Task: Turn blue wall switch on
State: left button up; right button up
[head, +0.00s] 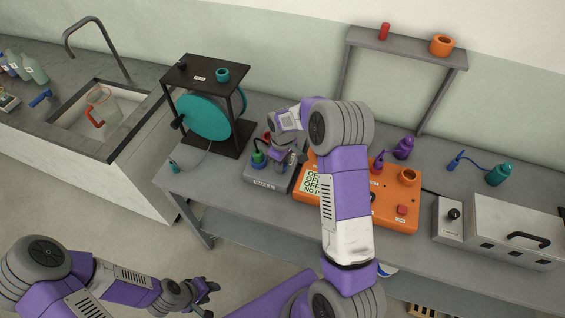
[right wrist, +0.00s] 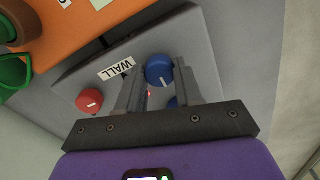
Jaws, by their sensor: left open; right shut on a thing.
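A grey control box labelled WALL (head: 262,184) sits on the bench left of the orange unit. A second blue part (right wrist: 172,102) shows lower between the fingers, partly hidden. A red knob (right wrist: 89,100) is to the left. In the head view my right gripper (head: 288,158) is over the box. My left gripper (head: 209,291) is open and empty, low in front of the bench.
The orange unit (head: 398,216) stands close to the right of the box, partly behind my right arm. A black stand with a teal disc (head: 203,118) is at the left. A grey metal box (head: 515,232) and a sink (head: 90,150) are further off.

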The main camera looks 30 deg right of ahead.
jog(key=o, duration=1)
jog(key=shift+o, duration=0.2)
jog(key=shift+r, duration=0.1)
notch_tip(320, 180, up, 8)
jog(key=shift+f+p, duration=0.25)
jog(key=shift+p, duration=0.1)
